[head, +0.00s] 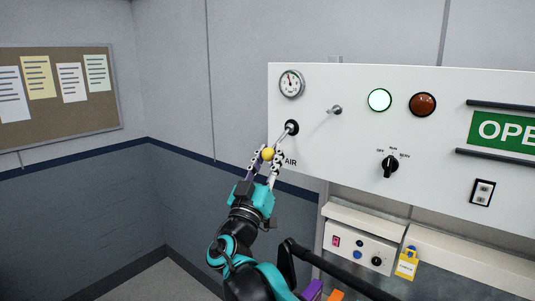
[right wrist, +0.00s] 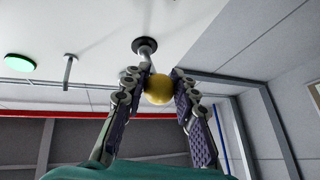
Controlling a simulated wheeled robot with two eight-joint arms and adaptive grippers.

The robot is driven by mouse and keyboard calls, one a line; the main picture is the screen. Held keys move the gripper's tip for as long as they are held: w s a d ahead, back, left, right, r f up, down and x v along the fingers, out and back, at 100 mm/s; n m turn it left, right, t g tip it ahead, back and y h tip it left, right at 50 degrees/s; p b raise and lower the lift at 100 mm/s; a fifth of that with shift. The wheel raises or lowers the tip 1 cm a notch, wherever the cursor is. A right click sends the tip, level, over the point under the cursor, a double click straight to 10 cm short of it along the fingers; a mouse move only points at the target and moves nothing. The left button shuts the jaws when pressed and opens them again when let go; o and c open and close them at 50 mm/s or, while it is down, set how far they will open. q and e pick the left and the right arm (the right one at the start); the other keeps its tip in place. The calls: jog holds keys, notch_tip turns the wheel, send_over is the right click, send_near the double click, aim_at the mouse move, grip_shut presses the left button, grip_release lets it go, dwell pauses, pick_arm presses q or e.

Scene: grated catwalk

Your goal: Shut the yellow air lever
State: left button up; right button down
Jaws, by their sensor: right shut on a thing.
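The yellow air lever's round yellow knob (head: 268,154) sits at the end of a metal rod, which comes out of a dark round mount (head: 292,127) on the white panel, beside the label "AIR". The rod slants down and left from the mount in the head view. My right gripper (head: 267,157) is shut on the knob, one finger on each side of it. In the right wrist view the yellow knob (right wrist: 158,89) is between the fingertips (right wrist: 161,83), with the rod behind it. My left gripper is not in view.
The white panel (head: 340,160) also carries a gauge (head: 291,83), a metal peg (head: 335,110), a lit green lamp (head: 379,100), a red-brown lamp (head: 422,104) and a black rotary switch (head: 390,166). A small control box (head: 358,246) is below. A black bar (head: 335,272) crosses beside my right arm.

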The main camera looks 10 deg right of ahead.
jog(key=shift+w+d+f, duration=0.1)
jog(key=shift+d+f, duration=0.1)
jog(key=shift+f, duration=0.2)
jog(key=c, duration=1.6)
grip_release()
jog(key=o, duration=0.4)
jog(key=shift+w, duration=0.1)
jog(key=v, duration=1.2)
jog(key=shift+d, duration=0.1)
jog(key=shift+f, duration=0.1)
